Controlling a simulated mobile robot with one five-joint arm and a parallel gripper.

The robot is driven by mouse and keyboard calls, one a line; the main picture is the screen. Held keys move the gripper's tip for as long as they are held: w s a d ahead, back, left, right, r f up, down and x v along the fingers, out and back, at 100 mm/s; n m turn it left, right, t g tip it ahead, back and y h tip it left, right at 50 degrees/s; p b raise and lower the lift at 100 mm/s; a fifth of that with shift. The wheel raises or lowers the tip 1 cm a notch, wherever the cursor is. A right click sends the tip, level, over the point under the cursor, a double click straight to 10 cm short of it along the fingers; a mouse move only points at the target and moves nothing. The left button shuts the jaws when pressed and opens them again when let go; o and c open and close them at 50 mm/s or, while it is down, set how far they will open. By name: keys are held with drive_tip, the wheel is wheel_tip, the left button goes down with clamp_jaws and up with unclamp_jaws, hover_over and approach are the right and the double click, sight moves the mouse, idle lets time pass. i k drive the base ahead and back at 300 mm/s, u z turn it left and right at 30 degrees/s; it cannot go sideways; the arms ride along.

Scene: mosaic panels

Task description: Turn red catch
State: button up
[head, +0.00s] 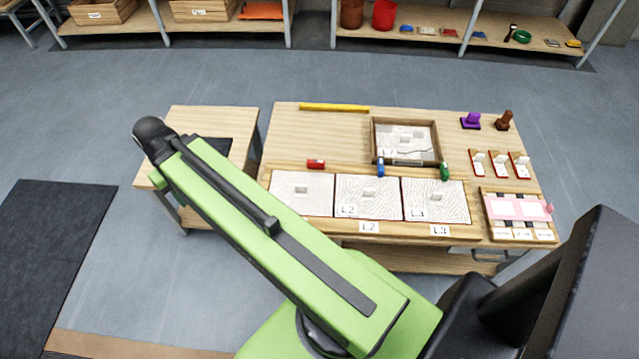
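The red catch (316,163) is a small red block at the back edge of the leftmost mosaic panel (290,205) on the workbench. A blue catch (380,168) sits behind the middle panel (352,209), labelled L2. A green catch (445,172) sits behind the right panel (452,210), labelled L3. Each panel has a small raised block on it. My green arm crosses the left of the picture in front of the bench's left end. My gripper is not visible, so its state does not show.
A wooden-framed panel (375,140) lies behind the catches. A yellow bar (334,107) lies at the back edge. Purple (470,121) and brown (504,121) handled pieces stand back right. A pink-topped rack (517,208) sits front right. A side table (215,118) stands left.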

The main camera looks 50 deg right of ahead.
sight(312, 164)
drive_tip(key=z, duration=1.25)
drive_tip(key=k, duration=1.35)
drive_tip(key=u, duration=0.25)
drive_tip(key=i, duration=0.85)
drive_tip(key=u, duration=0.7)
drive_tip(key=i, duration=0.7)
drive_tip(key=u, duration=0.35)
